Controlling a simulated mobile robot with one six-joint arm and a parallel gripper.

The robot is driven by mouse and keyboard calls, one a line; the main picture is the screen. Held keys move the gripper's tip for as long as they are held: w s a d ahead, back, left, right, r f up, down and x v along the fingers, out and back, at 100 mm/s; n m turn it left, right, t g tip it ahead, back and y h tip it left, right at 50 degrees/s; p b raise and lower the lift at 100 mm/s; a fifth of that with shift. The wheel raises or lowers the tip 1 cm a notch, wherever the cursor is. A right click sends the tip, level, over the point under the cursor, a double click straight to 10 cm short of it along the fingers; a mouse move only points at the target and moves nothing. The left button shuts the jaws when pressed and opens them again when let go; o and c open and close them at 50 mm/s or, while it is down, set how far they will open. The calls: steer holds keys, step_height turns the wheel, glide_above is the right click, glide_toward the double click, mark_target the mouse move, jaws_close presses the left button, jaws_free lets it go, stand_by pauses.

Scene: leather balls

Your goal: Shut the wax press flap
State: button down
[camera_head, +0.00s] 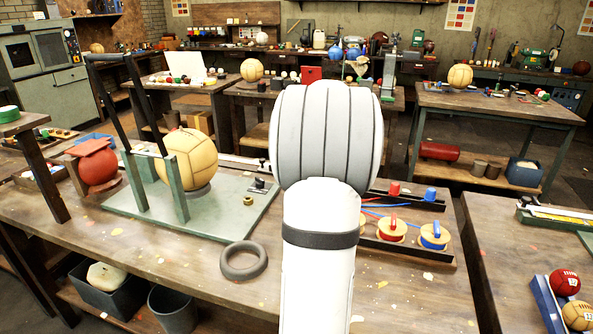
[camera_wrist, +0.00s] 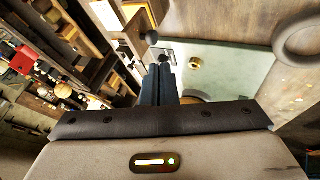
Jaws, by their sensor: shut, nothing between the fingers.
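The likely wax press is a pale green base plate (camera_head: 225,213) on the workbench, with green posts and a tan ball (camera_head: 188,160) between them. A dark bar frame (camera_head: 133,95) rises above the posts and leans up to the left; it looks like the flap, standing raised. In the wrist view the plate (camera_wrist: 225,62) lies beyond my gripper (camera_wrist: 158,72), whose dark fingers are together and empty. A sliver of the ball (camera_wrist: 193,99) shows beside them. In the head view my arm hides my gripper. I cannot tell whether the fingers touch anything.
A dark ring (camera_head: 244,261) lies on the bench before the plate, and a small brass piece (camera_head: 248,201) sits on the plate. A red ball (camera_head: 97,166) stands left of the press. Wire spools (camera_head: 391,229) are right of my arm. The bench front is mostly clear.

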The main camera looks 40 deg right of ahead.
steer(key=w+d+f+p, duration=0.3)
steer(key=w+d+f, duration=0.2)
steer(key=w+f, duration=0.1)
steer(key=shift+w+d+f, duration=0.25)
steer(key=shift+w+f, duration=0.1)
steer(key=shift+f, duration=0.25)
steer(key=shift+d+r+g+y+p, duration=0.15)
steer(key=shift+d+g+y+p, duration=0.15)
steer(key=shift+y+p, duration=0.35)
